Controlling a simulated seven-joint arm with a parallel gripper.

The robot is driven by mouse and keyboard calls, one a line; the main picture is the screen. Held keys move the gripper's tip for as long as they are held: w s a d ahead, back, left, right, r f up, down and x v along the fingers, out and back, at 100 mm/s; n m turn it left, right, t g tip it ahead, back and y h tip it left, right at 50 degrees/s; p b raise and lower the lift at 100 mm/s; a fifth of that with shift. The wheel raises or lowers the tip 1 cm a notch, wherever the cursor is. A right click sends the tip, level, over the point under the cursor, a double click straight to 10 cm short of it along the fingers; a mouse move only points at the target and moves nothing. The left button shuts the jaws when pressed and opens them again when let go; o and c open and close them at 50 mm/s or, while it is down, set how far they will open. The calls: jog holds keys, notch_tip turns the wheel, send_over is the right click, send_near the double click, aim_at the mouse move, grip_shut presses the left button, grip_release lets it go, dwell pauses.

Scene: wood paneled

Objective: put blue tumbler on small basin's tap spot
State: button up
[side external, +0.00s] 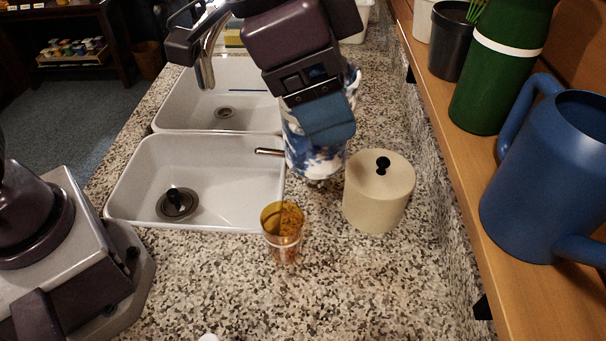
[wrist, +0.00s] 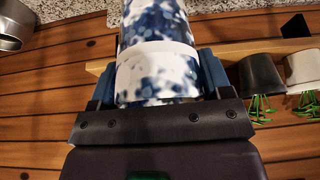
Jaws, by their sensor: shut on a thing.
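The blue tumbler, patterned in blue and white, is in my gripper (side external: 326,120). In the side view its lower part (side external: 312,160) shows below the blue fingers, roughly upright, just right of the near basin; I cannot tell if its base touches the counter. In the wrist view the tumbler (wrist: 158,50) fills the space between my fingers (wrist: 158,80). The near white basin (side external: 225,180) has a short metal tap (side external: 268,151) at its right rim, close to the tumbler. The far white basin (side external: 180,105) lies beyond it. I cannot tell which is smaller.
A cream lidded canister (side external: 378,195) stands close right of the tumbler. An amber glass (side external: 283,235) stands in front. A larger faucet (side external: 207,65) arches over the far basin. A shelf at right holds a blue watering can (side external: 550,180) and green flask (side external: 497,75).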

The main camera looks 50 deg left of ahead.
jog(key=r, duration=0.8)
jog(key=shift+d, duration=0.25)
jog(key=shift+a+r, duration=0.1)
jog(key=shift+a, duration=0.1)
jog(key=w+a+f+n, duration=0.1)
jog(key=w+a+f, duration=0.3)
jog(key=a+f, duration=0.3)
jog(key=w+a+f+n, duration=0.1)
jog(key=w+a+f, duration=0.35)
jog(key=f, duration=0.55)
jog(key=s+a+f+n, duration=0.1)
jog(key=s+a+f, duration=0.1)
jog(key=a+f, duration=0.6)
jog(key=s+a+f+y, duration=0.1)
jog(key=s+a+f, duration=0.2)
jog(key=a+f, duration=0.6)
notch_tip(320, 180, down, 6)
jog(key=shift+s+a+r+n+t, duration=0.25)
jog(key=shift+a+n+t, duration=0.05)
jog(key=shift+n+t, duration=0.1)
